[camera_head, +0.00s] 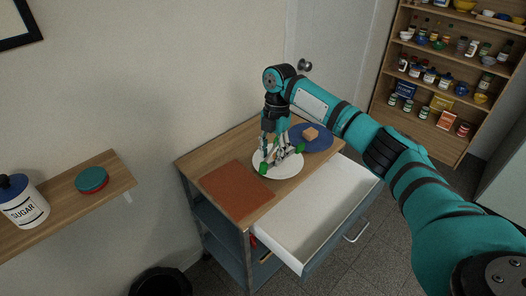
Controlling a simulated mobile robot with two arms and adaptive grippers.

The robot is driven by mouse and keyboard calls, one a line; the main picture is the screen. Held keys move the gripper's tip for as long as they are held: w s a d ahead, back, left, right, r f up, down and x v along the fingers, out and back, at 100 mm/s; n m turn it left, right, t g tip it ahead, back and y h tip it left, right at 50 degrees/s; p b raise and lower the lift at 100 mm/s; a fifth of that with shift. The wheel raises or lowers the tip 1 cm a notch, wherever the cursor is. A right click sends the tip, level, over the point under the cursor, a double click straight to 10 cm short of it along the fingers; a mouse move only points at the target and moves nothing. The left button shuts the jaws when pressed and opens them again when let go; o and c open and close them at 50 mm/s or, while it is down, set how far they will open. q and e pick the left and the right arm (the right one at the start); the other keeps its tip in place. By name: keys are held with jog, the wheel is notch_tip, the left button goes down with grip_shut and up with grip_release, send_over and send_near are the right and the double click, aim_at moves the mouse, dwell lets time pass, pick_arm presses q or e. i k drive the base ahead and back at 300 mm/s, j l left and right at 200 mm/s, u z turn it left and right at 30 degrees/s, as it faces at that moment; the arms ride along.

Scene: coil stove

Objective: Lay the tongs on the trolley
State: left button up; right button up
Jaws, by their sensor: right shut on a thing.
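My right gripper (275,150) points down over a white plate (289,170) on the wooden top of the trolley (250,138). It is shut on a thin thing with green ends (264,168), which looks like the tongs. The thing lies across or just above the plate; I cannot tell if it touches. The gripper's fingers hide its middle. My left gripper is out of view.
A red-brown mat (236,190) covers the front left of the top. A blue plate (318,143) with a tan block (311,133) is behind the white plate. The trolley's white drawer (318,208) stands open. A wall shelf (118,178) is at left.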

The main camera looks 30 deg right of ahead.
aim_at(242, 138)
jog(key=i, duration=1)
